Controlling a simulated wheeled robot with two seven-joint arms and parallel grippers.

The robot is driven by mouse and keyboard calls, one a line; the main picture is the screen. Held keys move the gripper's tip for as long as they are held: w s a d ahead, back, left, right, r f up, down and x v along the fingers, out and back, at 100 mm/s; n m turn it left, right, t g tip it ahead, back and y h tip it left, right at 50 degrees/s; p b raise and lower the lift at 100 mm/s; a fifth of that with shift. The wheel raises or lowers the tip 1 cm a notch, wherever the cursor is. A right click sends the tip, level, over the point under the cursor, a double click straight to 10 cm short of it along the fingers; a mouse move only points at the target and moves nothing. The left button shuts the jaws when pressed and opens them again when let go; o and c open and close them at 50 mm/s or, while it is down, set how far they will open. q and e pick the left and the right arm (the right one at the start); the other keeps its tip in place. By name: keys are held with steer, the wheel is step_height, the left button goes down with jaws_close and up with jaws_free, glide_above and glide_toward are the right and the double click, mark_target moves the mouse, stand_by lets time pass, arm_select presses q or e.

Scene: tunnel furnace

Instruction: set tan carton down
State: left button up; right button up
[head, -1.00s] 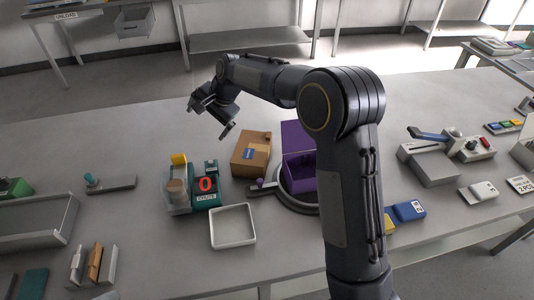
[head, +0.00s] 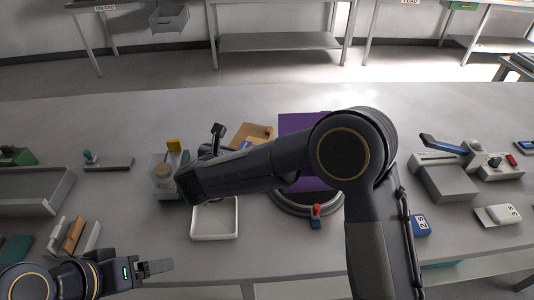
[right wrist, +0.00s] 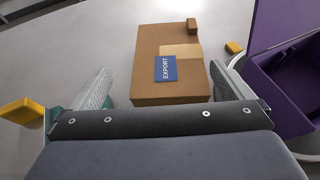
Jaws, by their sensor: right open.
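The tan carton (head: 262,131), a brown box with a blue EXPORT label, is on the table and partly hidden behind my right arm in the head view. In the right wrist view the carton (right wrist: 170,50) lies ahead between the two spread fingers of my right gripper (right wrist: 166,82). Gaps show beside the carton, so the right gripper is open and not clamped on it. In the head view the right gripper (head: 217,138) is at the carton's left side, mostly behind my arm. My left gripper (head: 155,267) is low at the left, away from the carton; its jaw gap is unclear.
A purple box (head: 303,124) with a raised lid stands on a round turntable (head: 290,204), right of the carton. A white tray (head: 215,234) lies in front. A teal chute unit with a clear bin (head: 160,184) is at the left. The table behind the carton is clear.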

mark_target(250, 140)
steer(key=shift+s+d+f, duration=0.1)
steer(key=shift+d+f, duration=0.1)
steer(key=shift+d, duration=0.15)
steer(key=p+x, duration=0.2)
steer(key=x, duration=0.5)
steer(key=shift+d+f, duration=0.1)
steer(key=shift+d, duration=0.15)
steer(key=shift+h, duration=0.3)
steer(key=c, duration=0.8)
